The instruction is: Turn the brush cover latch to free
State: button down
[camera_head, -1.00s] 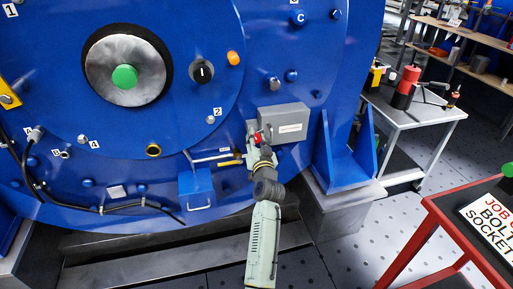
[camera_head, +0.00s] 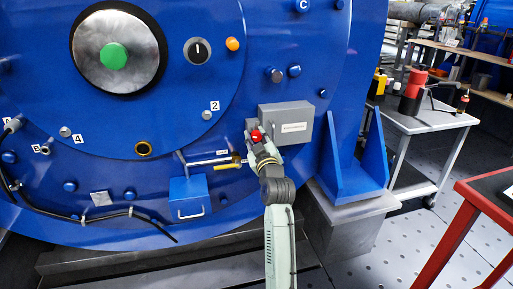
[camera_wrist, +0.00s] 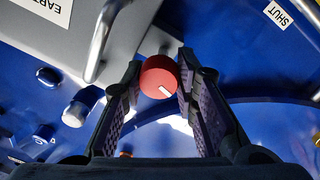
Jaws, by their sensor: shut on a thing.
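A red round knob (camera_wrist: 158,77) with a short white mark, which looks like the latch, sits between my fingers in the wrist view. The mark slants across the knob's lower right. My gripper (camera_wrist: 160,82) is shut on this knob, one dark ribbed finger on each side. In the head view the red knob (camera_head: 256,135) shows at the end of my arm, just left of a grey box (camera_head: 285,112). A blue cover box (camera_head: 187,188) with a silver handle is lower left of my gripper. A SHUT label (camera_wrist: 277,15) shows in the wrist view.
A silver handle (camera_wrist: 103,38) runs close to my left finger, beside the grey box. A silver bolt (camera_wrist: 83,106) stands left of that finger. A yellow-ended rod (camera_head: 215,161) lies left of my wrist. A blue bracket (camera_head: 355,160) rises on the right.

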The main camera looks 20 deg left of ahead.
jog(key=shift+n+y+b, duration=0.3)
jog(key=shift+n+b, duration=1.15)
jog(key=shift+n, duration=0.25)
jog(key=c, duration=1.3)
grip_release()
jog(key=v, duration=0.7)
jog(key=shift+s+d, duration=0.2)
